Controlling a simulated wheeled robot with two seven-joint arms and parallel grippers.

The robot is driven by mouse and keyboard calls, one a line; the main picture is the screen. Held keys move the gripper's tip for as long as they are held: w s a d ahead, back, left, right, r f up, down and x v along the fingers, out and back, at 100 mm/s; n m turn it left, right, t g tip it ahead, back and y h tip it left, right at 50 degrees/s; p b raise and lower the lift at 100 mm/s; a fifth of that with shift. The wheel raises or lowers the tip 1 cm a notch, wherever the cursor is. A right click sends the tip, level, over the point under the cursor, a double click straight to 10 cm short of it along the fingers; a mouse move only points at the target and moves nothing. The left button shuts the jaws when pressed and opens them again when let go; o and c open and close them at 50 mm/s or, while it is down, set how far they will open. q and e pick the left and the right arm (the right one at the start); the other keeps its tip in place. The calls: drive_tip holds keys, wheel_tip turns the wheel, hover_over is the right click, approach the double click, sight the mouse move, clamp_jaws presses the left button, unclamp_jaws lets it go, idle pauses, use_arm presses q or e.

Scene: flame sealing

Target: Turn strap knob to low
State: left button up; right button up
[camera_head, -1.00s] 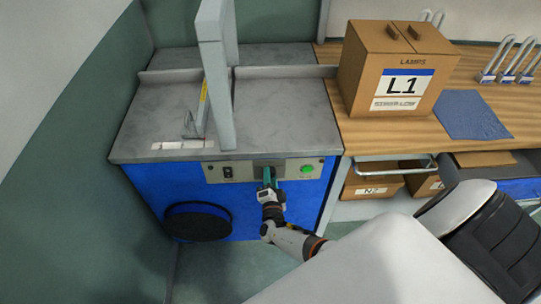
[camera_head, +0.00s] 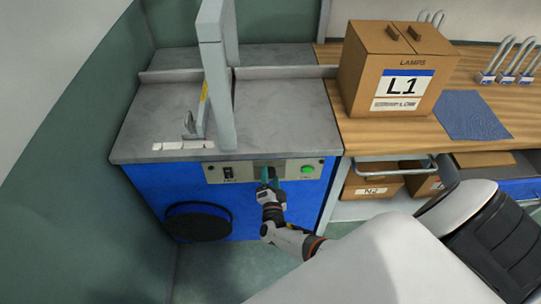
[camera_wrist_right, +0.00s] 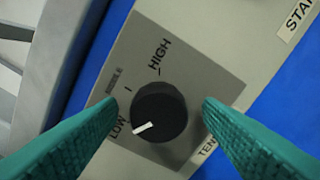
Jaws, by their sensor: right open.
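The strap knob (camera_wrist_right: 160,112) is a round black dial on a grey plate in the right wrist view. Its white pointer mark (camera_wrist_right: 143,127) is on the side of the LOW label; HIGH is printed on the opposite side. My right gripper (camera_wrist_right: 160,108) has its green fingers apart, one on each side of the knob, with a visible gap to it in this view. In the head view, my right gripper (camera_head: 269,180) is at the control panel (camera_head: 215,173) on the blue machine's front, and its fingers hide the knob. My left gripper is not seen.
The grey machine top (camera_head: 280,110) carries an upright grey arch (camera_head: 215,75). A cardboard LAMPS box (camera_head: 365,80) stands on the wooden bench at right. A black round disc (camera_head: 197,222) sits low on the machine.

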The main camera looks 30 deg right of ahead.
drive_tip(key=v, duration=1.2)
drive_tip(key=s+d+f+m+g+y, duration=0.3)
drive_tip(key=s+f+m+g, duration=0.7)
drive_tip(key=s+f+m, duration=0.8)
drive_tip(key=s+a+f+m+g+y, duration=0.1)
drive_tip(key=s+m, duration=0.4)
drive_tip(key=m, duration=0.6)
drive_tip(key=s+a+f+m+g+y, duration=0.2)
drive_tip(key=s+f+m, duration=0.3)
drive_tip(key=m, duration=0.6)
drive_tip(key=s+a+f+m+g+y, duration=0.1)
drive_tip(key=s+a+f+m+y, duration=0.2)
drive_tip(key=m, duration=0.8)
drive_tip(key=s, duration=0.2)
drive_tip(key=shift+s+m, duration=0.3)
drive_tip(key=shift+s, duration=0.1)
